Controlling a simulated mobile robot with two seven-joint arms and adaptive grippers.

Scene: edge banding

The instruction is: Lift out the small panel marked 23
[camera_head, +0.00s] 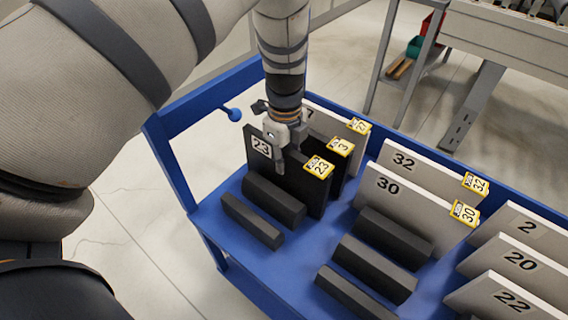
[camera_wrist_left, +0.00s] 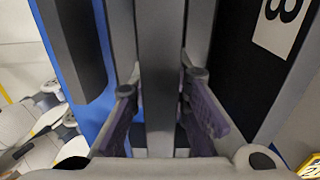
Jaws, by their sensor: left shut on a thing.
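The small panel marked 23 (camera_head: 297,178) is black, with a white 23 label at its upper left and a yellow 23 tag at its upper right corner. It stands upright in the blue cart (camera_head: 225,192), behind a dark bar. My left gripper (camera_head: 279,157) reaches down from above and is shut on the panel's top edge. In the left wrist view, the gripper (camera_wrist_left: 160,115) has a finger on each side of the panel's narrow edge (camera_wrist_left: 161,60). The panel's lower edge is partly hidden by the bar. My right gripper is not in view.
A dark panel with a yellow 3 tag (camera_head: 340,147) stands close behind, and one with a 27 tag (camera_head: 359,126) behind that. Grey panels 32 (camera_head: 425,172) and 30 (camera_head: 410,203) stand to the right, then panels 2, 20 and 22.

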